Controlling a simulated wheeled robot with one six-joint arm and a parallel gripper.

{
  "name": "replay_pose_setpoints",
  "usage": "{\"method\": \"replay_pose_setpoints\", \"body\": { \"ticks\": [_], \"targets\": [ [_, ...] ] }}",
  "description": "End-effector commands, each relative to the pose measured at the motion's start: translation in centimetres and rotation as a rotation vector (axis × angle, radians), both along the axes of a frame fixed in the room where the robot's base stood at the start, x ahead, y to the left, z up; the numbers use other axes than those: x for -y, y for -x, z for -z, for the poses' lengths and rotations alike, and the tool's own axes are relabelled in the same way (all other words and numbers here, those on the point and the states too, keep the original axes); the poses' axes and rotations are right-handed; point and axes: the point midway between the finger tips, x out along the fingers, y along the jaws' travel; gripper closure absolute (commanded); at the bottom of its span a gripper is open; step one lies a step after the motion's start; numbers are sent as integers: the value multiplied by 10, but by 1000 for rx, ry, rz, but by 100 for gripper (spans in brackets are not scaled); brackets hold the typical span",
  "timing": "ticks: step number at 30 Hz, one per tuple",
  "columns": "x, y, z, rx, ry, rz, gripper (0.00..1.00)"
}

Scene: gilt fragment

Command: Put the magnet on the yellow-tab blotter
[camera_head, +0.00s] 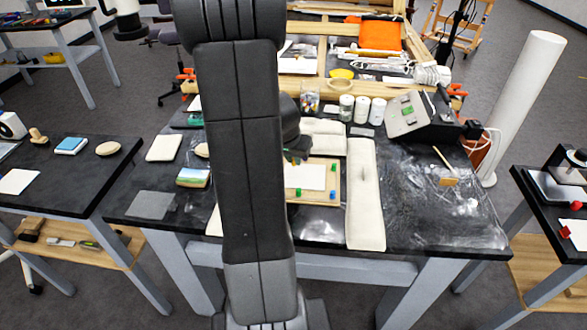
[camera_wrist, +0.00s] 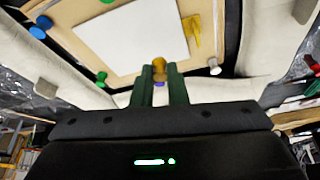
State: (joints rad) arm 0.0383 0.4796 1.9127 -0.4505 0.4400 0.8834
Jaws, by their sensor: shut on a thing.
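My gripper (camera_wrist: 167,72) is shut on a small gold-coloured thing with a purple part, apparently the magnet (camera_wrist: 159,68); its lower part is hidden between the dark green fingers. In the head view my gripper (camera_head: 296,157) is at the far edge of a wood-edged board, partly hidden by my arm. A white sheet (camera_wrist: 133,38) lies on the board, with a yellow tab (camera_wrist: 192,32) at its right side; this looks like the yellow-tab blotter. The sheet also shows in the head view (camera_head: 312,177). The held thing appears just beside the sheet's edge; its height is unclear.
Coloured knobs stand around the sheet, including a blue one (camera_wrist: 38,30), a green one (camera_wrist: 101,78) and a white one (camera_wrist: 214,67). A long cream cushion (camera_head: 364,200) lies right of the board. Jars (camera_head: 362,108) stand behind. The table's right front is mostly clear.

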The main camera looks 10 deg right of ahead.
Motion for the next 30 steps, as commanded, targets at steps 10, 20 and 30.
{"method": "replay_pose_setpoints", "body": {
  "ticks": [10, 20, 30],
  "targets": [
    [0, 0, 36, -1, -1, -1, 100],
    [0, 0, 40, 0, -2, 1, 100],
    [0, 0, 38, 0, -1, 0, 65]
  ]
}}
